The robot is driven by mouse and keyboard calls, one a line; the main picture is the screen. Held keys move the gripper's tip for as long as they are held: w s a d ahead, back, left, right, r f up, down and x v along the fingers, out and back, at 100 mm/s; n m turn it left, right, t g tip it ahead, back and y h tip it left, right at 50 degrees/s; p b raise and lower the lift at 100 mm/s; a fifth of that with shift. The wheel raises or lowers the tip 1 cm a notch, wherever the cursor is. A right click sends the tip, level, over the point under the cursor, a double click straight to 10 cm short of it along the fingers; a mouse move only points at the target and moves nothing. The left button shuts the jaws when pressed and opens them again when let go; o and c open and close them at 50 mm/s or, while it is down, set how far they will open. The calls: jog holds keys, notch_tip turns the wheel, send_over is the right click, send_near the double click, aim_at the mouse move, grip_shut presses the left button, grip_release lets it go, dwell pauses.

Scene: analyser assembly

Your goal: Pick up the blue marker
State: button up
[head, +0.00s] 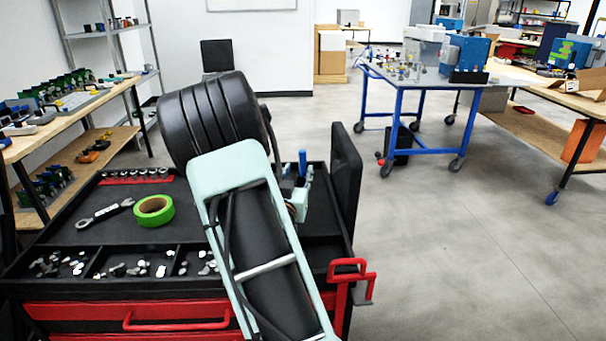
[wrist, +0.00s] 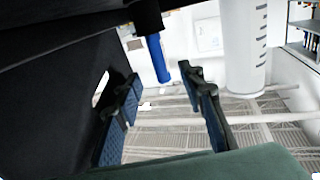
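The blue marker (wrist: 160,70) shows in the wrist view near the top, between and beyond my fingertips. One end is by the dark edge above it, and the picture looks upside down. My gripper (wrist: 162,78) is open, with one finger on each side of the marker in the picture and a gap to both. Nothing is held. In the head view, a slim upright blue piece (head: 302,162) stands right of my arm, and seems to be the marker. My own arm hides most of the gripper there.
The black-topped tool cart (head: 218,250) carries a wrench (head: 105,214), green tape (head: 153,210), several sockets (head: 138,176) and bins of small parts. A black upright panel (head: 346,185) stands at its right side. A blue-framed table (head: 432,86) is beyond; open floor lies right.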

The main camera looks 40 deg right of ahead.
aim_at(302, 161)
jog(key=shift+w+d+r, duration=0.15)
jog(key=shift+w+d, duration=0.2)
jog(key=shift+d, duration=0.05)
jog(key=shift+w+d, duration=0.2)
jog(key=shift+w, duration=0.05)
jog(key=shift+x, duration=2.95)
grip_shut()
